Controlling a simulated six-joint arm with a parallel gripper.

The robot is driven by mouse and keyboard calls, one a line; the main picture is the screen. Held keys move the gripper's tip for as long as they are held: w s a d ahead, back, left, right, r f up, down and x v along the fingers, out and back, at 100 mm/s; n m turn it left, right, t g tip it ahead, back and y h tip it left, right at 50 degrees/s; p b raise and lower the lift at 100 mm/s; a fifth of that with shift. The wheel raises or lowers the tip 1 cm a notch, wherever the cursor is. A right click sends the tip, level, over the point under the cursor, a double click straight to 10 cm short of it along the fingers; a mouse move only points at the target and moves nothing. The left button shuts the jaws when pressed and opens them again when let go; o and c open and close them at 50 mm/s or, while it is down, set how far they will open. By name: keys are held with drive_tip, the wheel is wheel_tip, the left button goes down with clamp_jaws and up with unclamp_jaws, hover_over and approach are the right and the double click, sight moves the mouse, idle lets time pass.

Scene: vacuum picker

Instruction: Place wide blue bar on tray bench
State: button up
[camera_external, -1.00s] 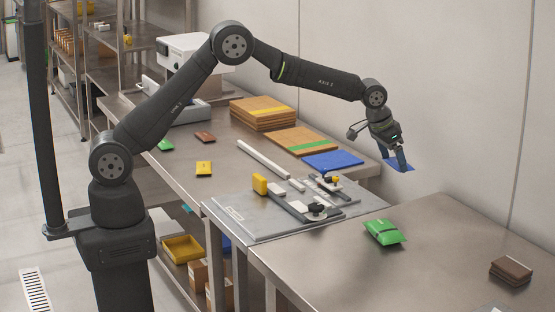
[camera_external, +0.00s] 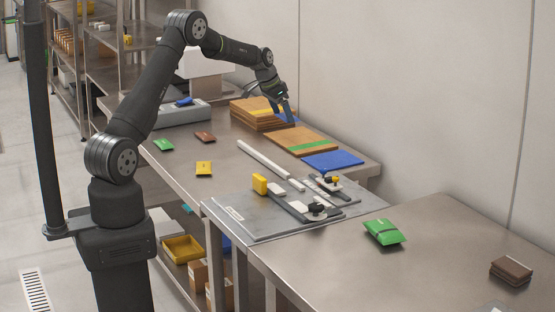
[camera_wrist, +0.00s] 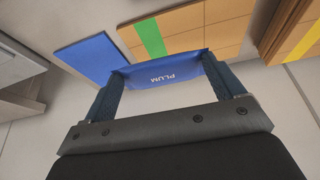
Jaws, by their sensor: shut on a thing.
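My gripper (camera_external: 287,112) is shut on a wide blue bar, a flat packet marked PLUM. In the wrist view the bar (camera_wrist: 165,72) spans between my two fingertips (camera_wrist: 165,85), clear of the boards beyond it. In the external view the bar is mostly hidden by my fingers, near the stacked boards at the back. Two steel benches show: the long rear one (camera_external: 225,160) and the front right one (camera_external: 330,270). I cannot tell which is the tray bench.
Near my gripper are stacked yellow-striped boards (camera_external: 255,115), a green-striped board (camera_external: 301,142) and a blue board (camera_external: 333,160). A grey plate (camera_external: 240,222) holds a fixture. Green (camera_external: 163,145), brown (camera_external: 205,137) and yellow (camera_external: 204,168) packets lie left. A green pouch (camera_external: 384,233) lies front right.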

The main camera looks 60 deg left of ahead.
drive_tip(key=s+a, duration=0.9)
drive_tip(key=a, duration=0.5)
hover_over(224, 135)
drive_tip(key=s, duration=0.1)
wheel_tip(224, 135, down, 6)
drive_tip(key=shift+f, duration=0.25)
drive_tip(key=shift+s+a+f, duration=0.15)
drive_tip(key=shift+a+f, duration=0.15)
drive_tip(key=shift+f, duration=1.9)
drive_tip(key=shift+f, duration=0.15)
drive_tip(key=o, duration=0.8)
drive_tip(key=v, duration=1.2)
drive_tip(key=shift+d, duration=0.15)
